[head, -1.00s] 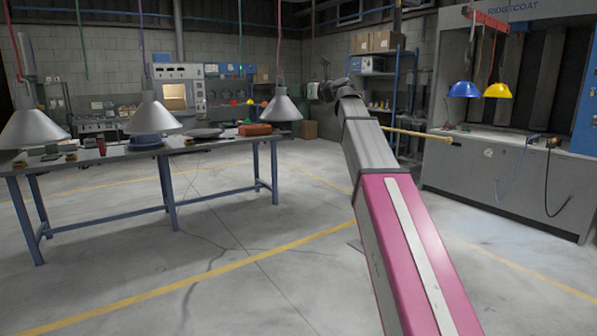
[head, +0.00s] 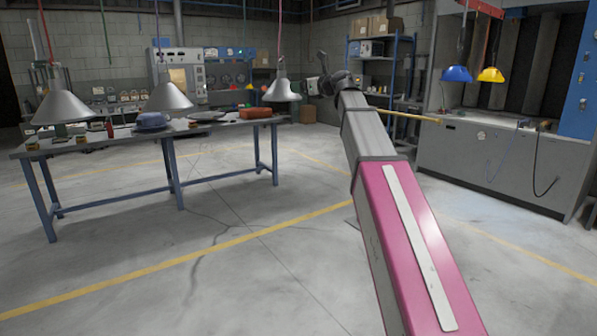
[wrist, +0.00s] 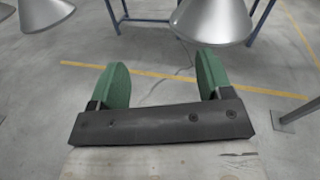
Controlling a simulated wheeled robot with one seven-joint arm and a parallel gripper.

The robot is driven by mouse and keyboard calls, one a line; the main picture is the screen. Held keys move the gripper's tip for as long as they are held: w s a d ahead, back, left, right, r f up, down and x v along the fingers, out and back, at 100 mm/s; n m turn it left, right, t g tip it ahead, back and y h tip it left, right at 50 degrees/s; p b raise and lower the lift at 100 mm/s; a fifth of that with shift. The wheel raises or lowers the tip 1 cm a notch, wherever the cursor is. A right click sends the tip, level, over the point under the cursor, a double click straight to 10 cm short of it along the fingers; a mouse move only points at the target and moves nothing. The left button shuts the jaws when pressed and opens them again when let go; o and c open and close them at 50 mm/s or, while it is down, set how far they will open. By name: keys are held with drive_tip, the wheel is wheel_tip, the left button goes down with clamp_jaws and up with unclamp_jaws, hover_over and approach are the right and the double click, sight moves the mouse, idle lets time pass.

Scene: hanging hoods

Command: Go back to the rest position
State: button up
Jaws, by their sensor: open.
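My gripper shows in the wrist view (wrist: 160,88), with its two green finger pads spread apart and nothing between them. Bare floor lies beyond the pads. In the head view my arm reaches forward, and the gripper's fingers cannot be made out at its far end. A grey hanging hood (head: 282,90) shows just left of the arm's far end. It cannot be told whether they touch there. In the wrist view a grey hood (wrist: 212,20) hangs beyond the right pad, apart from it. Another hood (wrist: 46,12) is at the upper left.
Two more grey hoods (head: 62,106) (head: 170,97) hang over the long workbench (head: 100,143) on the left. Blue (head: 457,74) and yellow (head: 491,75) hoods hang by the grey spray booth (head: 480,160) on the right. A shelf (head: 385,75) stands at the back. The middle floor is clear.

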drive_tip(key=s+d+f+n+g+h, duration=0.2)
drive_tip(key=f+n, duration=0.2)
drive_tip(key=f, duration=0.9)
drive_tip(key=s+d+f+n+g+h, duration=0.1)
drive_tip(key=s+d+f+n+h, duration=0.15)
drive_tip(key=f, duration=0.95)
drive_tip(key=s+d+f+n+g+h, duration=0.25)
drive_tip(key=f+n, duration=0.25)
drive_tip(key=f, duration=0.8)
drive_tip(key=s+d+f+n+g+h, duration=0.2)
drive_tip(key=s+d+f+n, duration=0.1)
drive_tip(key=s+f, duration=0.5)
drive_tip(key=s+d+f+n+g+h, duration=0.2)
drive_tip(key=s+d+f+n, duration=0.2)
drive_tip(key=s+f+n, duration=0.2)
drive_tip(key=s+d+f+n+g+h, duration=0.1)
drive_tip(key=s+d+f+n+g, duration=0.1)
drive_tip(key=s+f, duration=0.8)
wheel_tip(320, 180, down, 4)
drive_tip(key=d+n, duration=0.1)
drive_tip(key=n, duration=0.1)
drive_tip(key=shift+d+n+h, duration=0.2)
drive_tip(key=shift+n+h, duration=0.15)
drive_tip(key=shift+h, duration=0.05)
